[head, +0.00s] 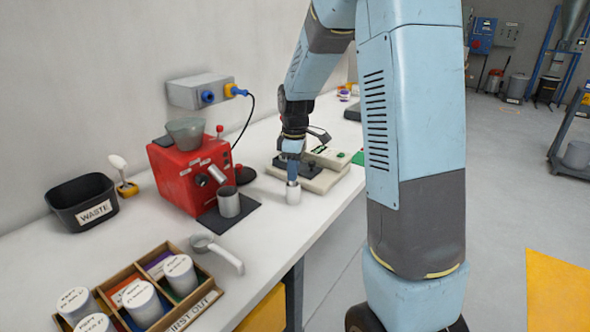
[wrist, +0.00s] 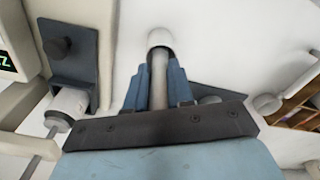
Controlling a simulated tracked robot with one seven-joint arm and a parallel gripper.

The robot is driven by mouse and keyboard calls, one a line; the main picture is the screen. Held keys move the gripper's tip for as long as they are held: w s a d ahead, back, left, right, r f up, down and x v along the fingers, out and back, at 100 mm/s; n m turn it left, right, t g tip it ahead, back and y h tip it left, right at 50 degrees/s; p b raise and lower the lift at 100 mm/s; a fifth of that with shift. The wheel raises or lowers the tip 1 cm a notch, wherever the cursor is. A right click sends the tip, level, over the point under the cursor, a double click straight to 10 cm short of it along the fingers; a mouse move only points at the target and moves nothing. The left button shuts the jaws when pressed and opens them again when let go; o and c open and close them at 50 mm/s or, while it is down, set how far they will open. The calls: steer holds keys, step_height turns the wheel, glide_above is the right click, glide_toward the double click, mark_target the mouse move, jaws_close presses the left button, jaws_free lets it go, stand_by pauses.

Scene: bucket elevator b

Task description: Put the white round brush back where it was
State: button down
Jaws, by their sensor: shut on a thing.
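My gripper (head: 292,158) points down over the white counter, just in front of the pale machine. It is shut on the grey-white handle (wrist: 159,80) of what looks like the white round brush. The brush's white round end (head: 293,193) shows below the fingers, and it also shows at the top between the fingers in the wrist view (wrist: 160,39). The brush is upright. I cannot tell whether its end touches the counter.
The pale machine (head: 325,180) stands close behind the brush. A red machine (head: 185,175) with a metal cup (head: 229,202) is to the left. A white-topped tool in a yellow holder (head: 128,190) stands beside the waste bin (head: 84,202). A scoop (head: 215,250) and wooden tray (head: 205,302) lie nearer.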

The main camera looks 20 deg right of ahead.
steer(key=c, duration=1)
jaws_free()
step_height(320, 180, up, 12)
steer(key=shift+s+d, duration=0.15)
steer(key=s+r+m+t, duration=0.2)
steer(key=s+m, duration=0.4)
steer(key=s, duration=0.8)
steer(key=s+r+m+t, duration=0.3)
steer(key=s+m, duration=0.3)
steer(key=s, duration=0.8)
steer(key=shift+r, duration=0.45)
